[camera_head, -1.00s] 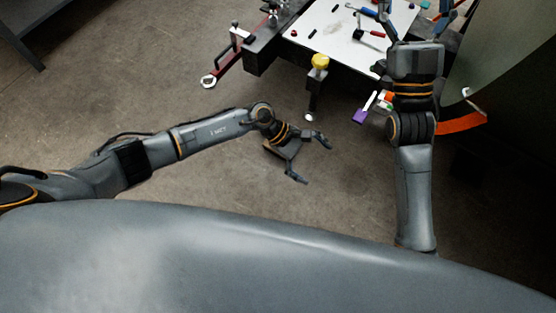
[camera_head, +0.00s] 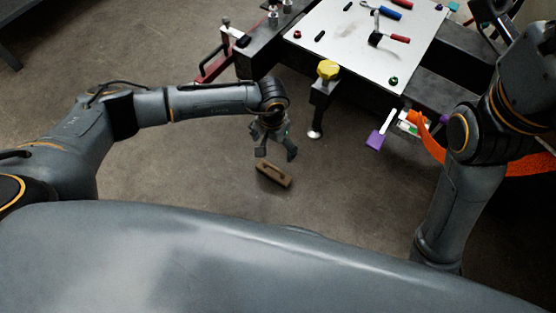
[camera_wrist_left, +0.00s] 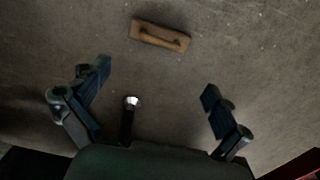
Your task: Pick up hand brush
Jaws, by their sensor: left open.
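The hand brush (camera_head: 274,174), a brown wooden block with a raised handle, lies on the concrete floor in the head view. It also shows near the top of the left wrist view (camera_wrist_left: 160,36). My left gripper (camera_head: 276,153) is open and empty, pointing down just beyond the brush in the head view and not touching it. In the left wrist view, its two fingers (camera_wrist_left: 157,82) stand wide apart, with the brush beyond the fingertips. My right arm is at the right edge of the head view; the state of its gripper cannot be made out.
A white-topped table (camera_head: 345,50) with several hand tools stands at the top. A yellow knob (camera_head: 328,69) sits on its near post, which ends in a foot. A purple-ended tool (camera_head: 376,140) and an orange strip (camera_head: 430,140) are at right.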

